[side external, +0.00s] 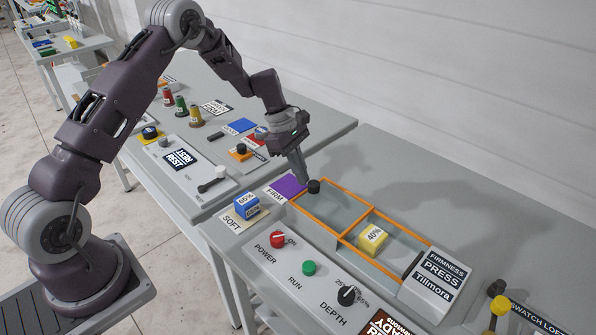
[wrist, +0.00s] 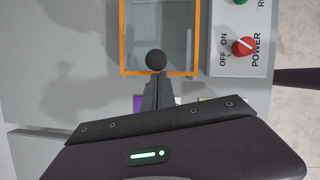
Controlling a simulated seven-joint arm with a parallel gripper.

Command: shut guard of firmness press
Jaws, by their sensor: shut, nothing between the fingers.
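The firmness press (side external: 428,284) has an orange-framed clear guard (side external: 336,207) with a round black knob (side external: 314,186) at its far-left end. A crossbar divides the orange framing, and a yellow 40% block (side external: 373,239) sits in the right section. I cannot tell how far the guard covers that section. My gripper (side external: 303,180) is shut and empty, pointing down right beside the knob on its left side. In the wrist view the fingertips (wrist: 157,81) are just below the knob (wrist: 156,60), which hides their ends; contact is unclear.
In front of the guard is a panel with a red power knob (side external: 278,240), a green run button (side external: 309,268) and a black depth dial (side external: 347,295). A blue block (side external: 246,205) sits on the SOFT pad; a purple FIRM pad (side external: 287,186) lies beside the guard's left end.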

